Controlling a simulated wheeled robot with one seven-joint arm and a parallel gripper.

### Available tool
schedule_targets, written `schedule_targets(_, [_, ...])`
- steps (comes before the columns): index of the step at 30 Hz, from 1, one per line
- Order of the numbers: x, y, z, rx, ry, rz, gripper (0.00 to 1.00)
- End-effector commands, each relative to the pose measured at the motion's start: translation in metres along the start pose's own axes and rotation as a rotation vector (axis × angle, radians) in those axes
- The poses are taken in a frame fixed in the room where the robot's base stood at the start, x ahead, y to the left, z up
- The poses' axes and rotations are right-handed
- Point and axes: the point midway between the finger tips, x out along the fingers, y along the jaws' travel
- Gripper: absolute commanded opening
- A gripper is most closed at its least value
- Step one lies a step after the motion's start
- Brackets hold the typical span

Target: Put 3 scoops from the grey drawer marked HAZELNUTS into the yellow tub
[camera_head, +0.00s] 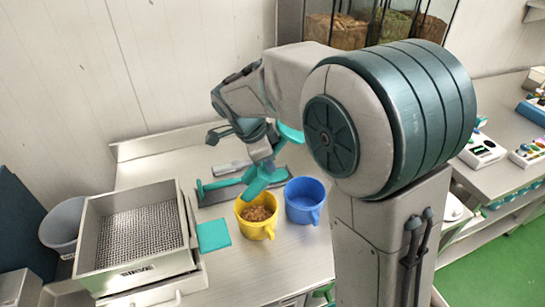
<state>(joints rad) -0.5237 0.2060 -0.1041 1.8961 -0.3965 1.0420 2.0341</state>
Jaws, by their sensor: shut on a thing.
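The yellow tub (268,232) stands on the steel bench with brown lumpy pieces (257,213) inside. My gripper (262,150) is partly hidden by my own arm and is shut on a teal scoop (262,180). The scoop hangs tilted down just above the yellow tub's back rim; whether it touches the rim or still carries anything, I cannot tell. I see no drawer marked HAZELNUTS in this view.
A blue tub (305,210) stands close right of the yellow tub. A teal square (213,235) lies to its left. A dark tray (225,193) with a teal-handled tool lies behind. A steel sieve box (142,268) and grey bucket (60,246) stand left.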

Motion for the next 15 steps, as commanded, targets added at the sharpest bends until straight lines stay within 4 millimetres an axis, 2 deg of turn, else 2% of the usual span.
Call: schedule_targets(15, [-0.017, -0.002, -0.008, 0.094, -0.450, -0.073, 0.00])
